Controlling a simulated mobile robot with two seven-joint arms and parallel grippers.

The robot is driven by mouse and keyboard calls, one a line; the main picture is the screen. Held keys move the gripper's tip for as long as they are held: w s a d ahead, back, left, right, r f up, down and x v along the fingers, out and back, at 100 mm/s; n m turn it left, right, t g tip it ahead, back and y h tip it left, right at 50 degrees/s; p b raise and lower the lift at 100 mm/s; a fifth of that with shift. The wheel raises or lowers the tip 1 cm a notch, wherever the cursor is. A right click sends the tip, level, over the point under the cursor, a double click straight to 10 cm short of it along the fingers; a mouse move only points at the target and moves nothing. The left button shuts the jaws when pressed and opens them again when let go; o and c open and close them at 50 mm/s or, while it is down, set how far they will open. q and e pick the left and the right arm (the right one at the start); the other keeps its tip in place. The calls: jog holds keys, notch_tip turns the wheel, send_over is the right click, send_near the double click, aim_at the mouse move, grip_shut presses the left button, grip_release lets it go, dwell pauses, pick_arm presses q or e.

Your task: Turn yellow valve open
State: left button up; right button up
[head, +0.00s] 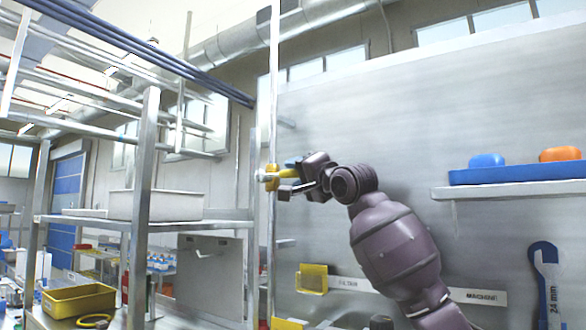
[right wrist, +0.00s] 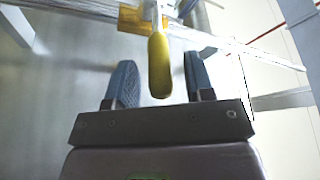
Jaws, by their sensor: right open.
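The yellow valve (head: 272,177) sits on a thin vertical pipe (head: 274,90) left of the large metal panel. Its yellow handle (right wrist: 159,68) points toward my right gripper in the right wrist view. My right gripper (head: 290,177) is at the valve, coming from the right. In the right wrist view my right gripper (right wrist: 160,85) is open, with one blue-grey finger on each side of the handle and a gap visible on both sides. In the head view the gripper partly hides the handle. My left gripper is not in view.
A shelf with a blue tray (head: 520,174) stands out from the panel at right. A blue wrench (head: 546,285) hangs below it. A yellow bin (head: 313,278) is fixed low on the panel. A metal rack (head: 142,200) stands left of the pipe.

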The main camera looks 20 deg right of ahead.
jog(key=shift+x, duration=0.85)
grip_shut()
